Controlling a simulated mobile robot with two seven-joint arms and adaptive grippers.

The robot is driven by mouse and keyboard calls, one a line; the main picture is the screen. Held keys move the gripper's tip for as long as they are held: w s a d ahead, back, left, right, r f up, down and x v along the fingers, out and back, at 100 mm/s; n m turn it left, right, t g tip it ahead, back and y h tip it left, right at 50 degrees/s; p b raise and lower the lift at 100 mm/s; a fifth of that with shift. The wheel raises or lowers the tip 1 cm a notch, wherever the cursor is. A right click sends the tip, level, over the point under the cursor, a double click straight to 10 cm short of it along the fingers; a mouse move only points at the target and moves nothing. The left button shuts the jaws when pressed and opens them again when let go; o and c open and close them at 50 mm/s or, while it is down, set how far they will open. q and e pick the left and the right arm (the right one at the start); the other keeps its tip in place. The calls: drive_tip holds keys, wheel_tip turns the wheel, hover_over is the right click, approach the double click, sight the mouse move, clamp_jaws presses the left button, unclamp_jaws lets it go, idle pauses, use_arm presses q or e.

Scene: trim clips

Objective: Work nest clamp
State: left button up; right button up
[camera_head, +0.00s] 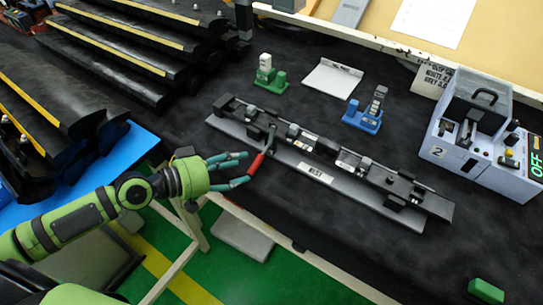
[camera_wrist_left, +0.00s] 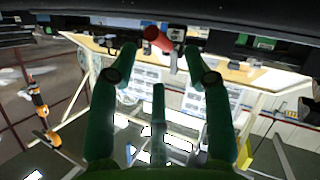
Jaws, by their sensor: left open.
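The nest (camera_head: 316,172) is a long grey rail with a "NEST" label, lying diagonally on the black table. Its clamp has a lever with a red handle (camera_head: 256,164) that sticks out toward my side. My left gripper (camera_head: 245,168) is open at this handle, with its green fingertips close to either side of it. In the left wrist view the red handle (camera_wrist_left: 157,40) shows between the two fingertips (camera_wrist_left: 160,50), with gaps on both sides. I cannot tell whether a finger touches it. My right gripper is not in view.
Behind the nest stand a green holder (camera_head: 270,85), a white tray (camera_head: 332,79) and a blue holder (camera_head: 362,117). A grey station (camera_head: 470,150) marked "2" and "OFF" stands at right. Black trim parts (camera_head: 120,50) fill the left.

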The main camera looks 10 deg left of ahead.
sight(256, 163)
use_arm(q)
drive_tip(key=shift+w+d+r, duration=0.1)
drive_tip(key=shift+d, duration=0.05)
drive_tip(key=shift+w+d+p, duration=0.15)
drive_tip(key=shift+w+p, duration=0.05)
drive_tip(key=shift+p, duration=0.15)
drive_tip(key=p+x, duration=0.2)
drive_tip(key=x, duration=0.3)
drive_tip(key=shift+w+d+f, duration=0.25)
drive_tip(key=shift+d+f, duration=0.05)
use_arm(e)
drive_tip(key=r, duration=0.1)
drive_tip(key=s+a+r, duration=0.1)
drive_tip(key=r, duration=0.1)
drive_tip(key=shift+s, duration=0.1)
use_arm(q)
drive_tip(key=shift+c, duration=0.8)
clamp_jaws()
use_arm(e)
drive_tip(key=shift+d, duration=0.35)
